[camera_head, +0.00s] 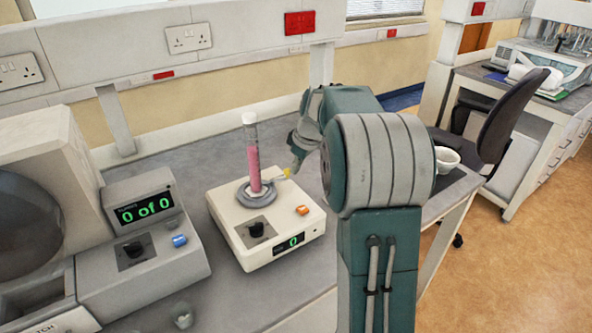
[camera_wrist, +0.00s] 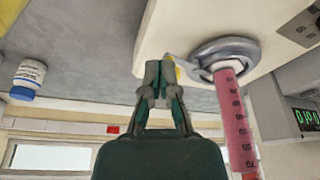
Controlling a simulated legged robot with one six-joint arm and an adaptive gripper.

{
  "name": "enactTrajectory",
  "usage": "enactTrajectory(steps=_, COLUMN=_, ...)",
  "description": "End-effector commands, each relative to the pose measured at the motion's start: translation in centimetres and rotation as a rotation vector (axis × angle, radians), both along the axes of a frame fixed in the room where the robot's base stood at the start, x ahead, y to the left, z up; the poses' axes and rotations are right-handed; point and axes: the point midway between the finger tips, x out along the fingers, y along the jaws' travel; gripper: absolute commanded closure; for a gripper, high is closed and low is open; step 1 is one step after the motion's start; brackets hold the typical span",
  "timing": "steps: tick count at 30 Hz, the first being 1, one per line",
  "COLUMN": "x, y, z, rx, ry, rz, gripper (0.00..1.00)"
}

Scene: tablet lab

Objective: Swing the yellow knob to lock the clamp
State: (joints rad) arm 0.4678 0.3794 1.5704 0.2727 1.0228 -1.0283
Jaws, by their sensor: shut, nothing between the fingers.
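The yellow knob (camera_head: 287,172) is at the end of a short lever on the right side of the grey round clamp (camera_head: 242,194). The clamp sits on a cream machine (camera_head: 232,226) and surrounds the foot of an upright clear cylinder of pink liquid (camera_head: 254,166). My gripper (camera_head: 296,165) is low beside the knob, on its right, with its fingers partly hidden by my arm. In the wrist view my gripper (camera_wrist: 163,72) is shut and empty, its tips close beside the yellow knob (camera_wrist: 180,72). I cannot tell whether they touch.
A grey machine (camera_head: 150,250) reading "0 of 0" stands at left. A white bowl (camera_head: 447,158) is at right. A white bottle (camera_wrist: 28,78) stands apart in the wrist view.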

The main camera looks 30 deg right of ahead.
Motion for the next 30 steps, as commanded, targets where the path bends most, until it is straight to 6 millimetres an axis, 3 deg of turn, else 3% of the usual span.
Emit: enactTrajectory(steps=30, x=-0.1, y=1.6, z=0.0, rx=-0.001, ry=0.000, rz=0.012, gripper=1.00)
